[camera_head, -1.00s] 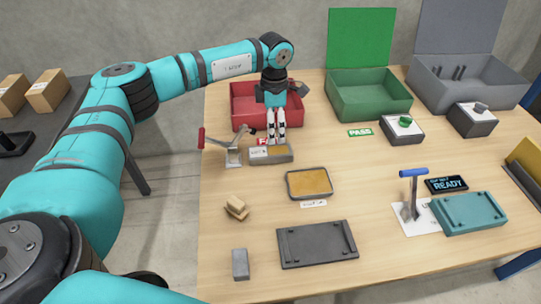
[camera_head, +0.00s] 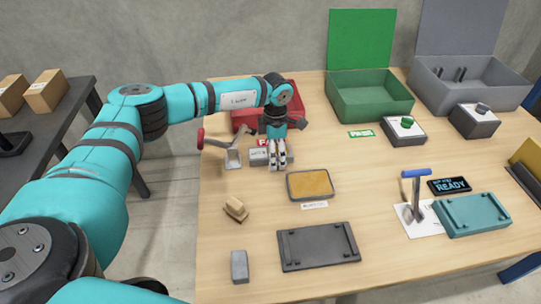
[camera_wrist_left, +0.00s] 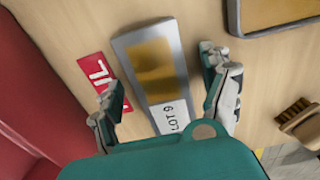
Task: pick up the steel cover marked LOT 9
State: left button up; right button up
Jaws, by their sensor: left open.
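The steel cover marked LOT 9 (camera_head: 257,158) lies on the table in front of the red bin, partly hidden by my left gripper. In the left wrist view the cover (camera_wrist_left: 153,62) is a grey slab with a brown-gold panel and a white LOT 9 label at its near end. My left gripper (camera_head: 277,163) points down at the cover's right part. In the left wrist view the gripper (camera_wrist_left: 165,72) is open, one finger on each side of the cover. I cannot tell whether the fingers touch it. My right gripper is not in view.
The red bin (camera_head: 240,120) stands just behind, with a red FAIL sign (camera_wrist_left: 98,74) beside the cover. A red-handled clamp (camera_head: 233,158) is close on the left. A dark-rimmed tray (camera_head: 289,190) lies nearer. Green (camera_head: 370,106) and grey (camera_head: 470,97) bins stand behind right.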

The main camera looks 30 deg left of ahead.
pick_arm(q)
jog(key=c, duration=1.5)
jog(key=shift+r, duration=0.1)
jog(key=shift+c, duration=0.3)
jog(key=shift+r, duration=0.1)
